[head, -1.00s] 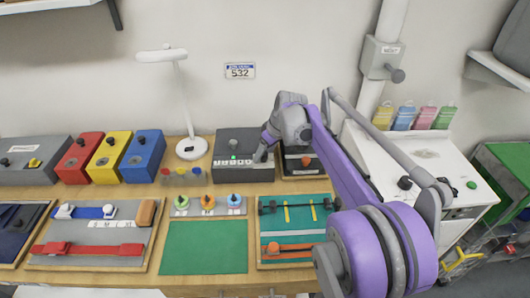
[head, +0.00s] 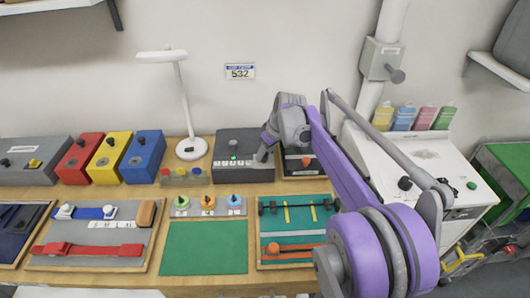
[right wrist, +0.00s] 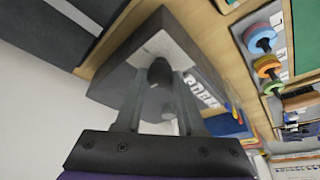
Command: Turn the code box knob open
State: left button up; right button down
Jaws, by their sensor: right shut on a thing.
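The code box (head: 226,165) is a dark grey box with a small green light on top and a strip of letters on its front. It stands at the back of the wooden bench. My right gripper (head: 263,153) is at the box's right side. In the right wrist view, my right gripper (right wrist: 159,88) is shut on the dark round knob (right wrist: 159,71), with one finger on either side. The knob's pointing direction cannot be made out. My left gripper is not in view.
A dark box with an orange knob (head: 305,162) stands close on the right, partly behind my right arm. Red, yellow and blue boxes (head: 143,160) and a white lamp (head: 191,149) stand to the left. A green mat (head: 205,247) lies clear in front.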

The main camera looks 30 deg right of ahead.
jog(key=m+h, duration=0.1)
jog(key=m, duration=0.3)
jog(key=shift+a+m+h+p, duration=0.15)
jog(key=shift+m+h+p, duration=0.15)
jog(key=shift+h, duration=0.1)
jog(key=m, duration=0.2)
jog(key=m+h, duration=0.1)
jog(key=m, duration=0.1)
jog(key=shift+w+a+g+h, duration=0.1)
jog(key=shift+a+g+h, duration=0.05)
jog(key=shift+g+h, duration=0.2)
jog(key=m+g+h+p, duration=0.1)
jog(key=m, duration=0.3)
jog(key=shift+w+m, duration=0.1)
jog(key=shift+m, duration=0.3)
jog(key=shift+m+g+h+p, duration=0.4)
jog(key=shift+m+g, duration=0.35)
jog(key=shift+m, duration=0.65)
jog(key=c, duration=0.5)
grip_release()
